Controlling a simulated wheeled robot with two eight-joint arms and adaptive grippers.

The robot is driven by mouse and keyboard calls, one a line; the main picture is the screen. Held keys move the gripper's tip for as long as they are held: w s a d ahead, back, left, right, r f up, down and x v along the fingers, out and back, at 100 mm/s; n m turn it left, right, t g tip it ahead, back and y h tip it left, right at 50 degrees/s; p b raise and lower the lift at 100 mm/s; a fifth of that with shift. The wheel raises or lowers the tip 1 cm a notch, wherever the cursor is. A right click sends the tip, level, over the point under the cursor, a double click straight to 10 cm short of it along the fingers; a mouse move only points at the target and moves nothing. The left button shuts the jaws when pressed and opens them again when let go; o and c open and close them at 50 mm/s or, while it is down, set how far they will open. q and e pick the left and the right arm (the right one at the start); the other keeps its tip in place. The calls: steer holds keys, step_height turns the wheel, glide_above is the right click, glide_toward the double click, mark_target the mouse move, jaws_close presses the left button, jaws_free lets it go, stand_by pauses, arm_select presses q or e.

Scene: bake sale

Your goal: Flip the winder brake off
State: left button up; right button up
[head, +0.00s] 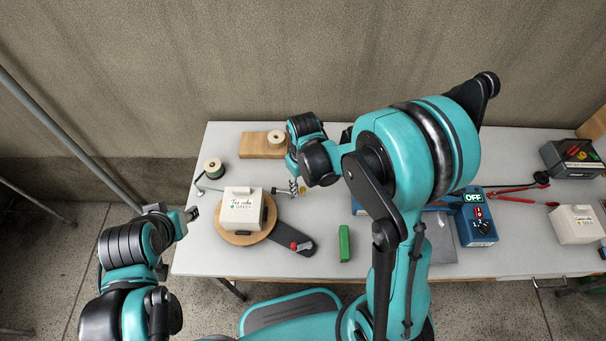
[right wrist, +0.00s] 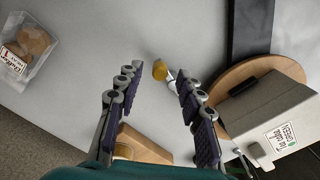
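The winder's round wooden turntable (head: 229,238) carries a white box (head: 241,208) labelled "Tea cake GREEN". A dark base arm (head: 309,245) with a red-tipped lever (head: 300,246) sticks out to its right. In the right wrist view the turntable (right wrist: 262,68) and box (right wrist: 268,112) are at the right. A small yellow knob on a metal stem (right wrist: 160,70) shows between the fingertips, closer to the right-hand finger. My right gripper (right wrist: 155,84) is open, apart from the knob as far as I can tell. My left gripper (head: 191,214) is left of the box; its opening is unclear.
A wooden block with a cream spool (head: 276,137) and a green ribbon spool (head: 213,168) lie behind. A green block (head: 344,243) is in front. A blue device reading OFF (head: 476,222) stands right. A clear bag (right wrist: 30,45) shows in the wrist view. My right arm hides the table's middle.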

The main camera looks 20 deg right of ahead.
step_height(320, 180, up, 11)
stand_by(0.3)
steer(key=shift+f, duration=0.1)
steer(key=s+d+r+m+t, duration=0.4)
steer(key=s+t, duration=0.3)
steer(key=s, duration=0.3)
steer(key=shift+d+r+b, duration=0.4)
steer(key=shift+r, duration=0.15)
